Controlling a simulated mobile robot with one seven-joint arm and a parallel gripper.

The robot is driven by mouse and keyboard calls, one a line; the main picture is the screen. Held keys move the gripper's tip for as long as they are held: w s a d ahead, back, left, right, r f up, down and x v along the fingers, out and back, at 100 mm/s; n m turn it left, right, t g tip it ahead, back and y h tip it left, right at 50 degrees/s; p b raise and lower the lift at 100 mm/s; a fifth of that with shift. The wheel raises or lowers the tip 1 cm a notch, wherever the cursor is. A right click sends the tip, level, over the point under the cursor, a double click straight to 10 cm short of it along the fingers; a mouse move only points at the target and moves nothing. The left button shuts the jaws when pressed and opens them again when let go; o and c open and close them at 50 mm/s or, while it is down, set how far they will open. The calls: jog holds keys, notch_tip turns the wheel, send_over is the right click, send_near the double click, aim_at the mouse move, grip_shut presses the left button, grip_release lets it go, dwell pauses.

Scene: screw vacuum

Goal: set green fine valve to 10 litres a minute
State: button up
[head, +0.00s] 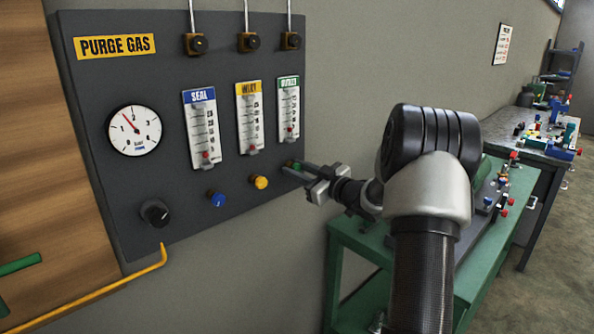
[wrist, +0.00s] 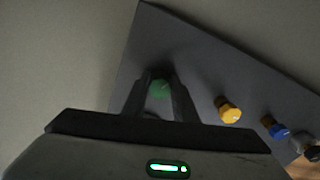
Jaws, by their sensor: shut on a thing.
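The green fine valve knob (wrist: 160,89) sits at the edge of the dark panel, between the two fingers of my gripper (wrist: 161,84) in the wrist view. My gripper (head: 293,171) is shut on the knob and reaches in from the right in the head view. Above it is the green-topped flow tube (head: 289,110), with a red float (head: 290,131) low in its scale. The scale's numbers are too small to read. In the head view the fingers cover most of the green knob (head: 296,165).
The yellow knob (head: 261,182) and blue knob (head: 217,199) stand left of my gripper on the PURGE GAS panel (head: 100,85). A pressure gauge (head: 135,130) and black knob (head: 155,213) are farther left. A green bench (head: 345,243) stands below my arm.

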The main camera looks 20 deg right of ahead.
jog(key=shift+f+n+b, duration=0.15)
jog(key=shift+n+b, duration=0.15)
jog(key=shift+b, duration=0.2)
jog(key=n+b, duration=0.1)
jog(key=b, duration=0.1)
jog(key=shift+f+n+b, duration=0.15)
jog(key=shift+n+b, duration=0.15)
jog(key=shift+n, duration=0.1)
jog(key=n+b, duration=0.3)
jog(key=b, duration=0.1)
jog(key=shift+n, duration=0.3)
jog(key=n+b, duration=0.3)
jog(key=shift+b, duration=0.35)
jog(key=shift+r+n+b, duration=0.2)
jog(key=shift+n+b, duration=0.9)
jog(key=shift+n, duration=0.2)
jog(key=shift+d, duration=0.1)
jog(key=o, duration=1)
jog(key=shift+r, duration=0.1)
jog(key=shift+o, duration=0.2)
